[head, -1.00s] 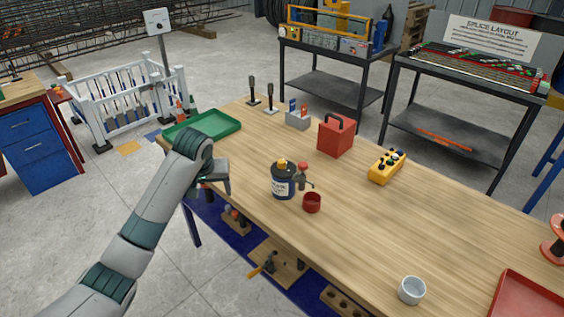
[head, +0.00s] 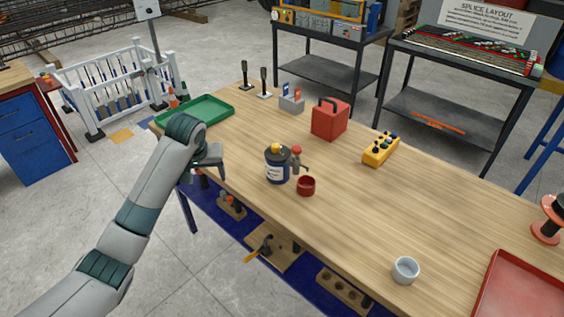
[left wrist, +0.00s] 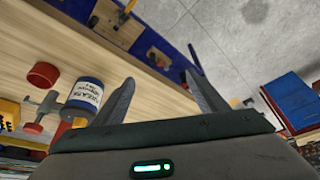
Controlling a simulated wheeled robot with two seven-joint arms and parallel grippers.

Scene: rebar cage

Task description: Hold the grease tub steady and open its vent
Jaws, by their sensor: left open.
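The grease tub (head: 277,165) is a dark blue can with a white label and a yellow cap on top. It stands upright on the wooden workbench. A small grey fitting with a red knob (head: 296,151) is at its right side. In the left wrist view the labelled tub (left wrist: 86,97) shows left of the fingers. My left gripper (head: 212,165) is at the bench's left edge, left of the tub and apart from it. Its two fingers (left wrist: 160,98) are spread with nothing between them. My right gripper is in neither view.
A green tray (head: 205,111), red box (head: 330,119), yellow control box (head: 380,149), white cup (head: 405,270) and red tray (head: 520,288) are also on the bench (head: 350,215). The bench's middle right is clear.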

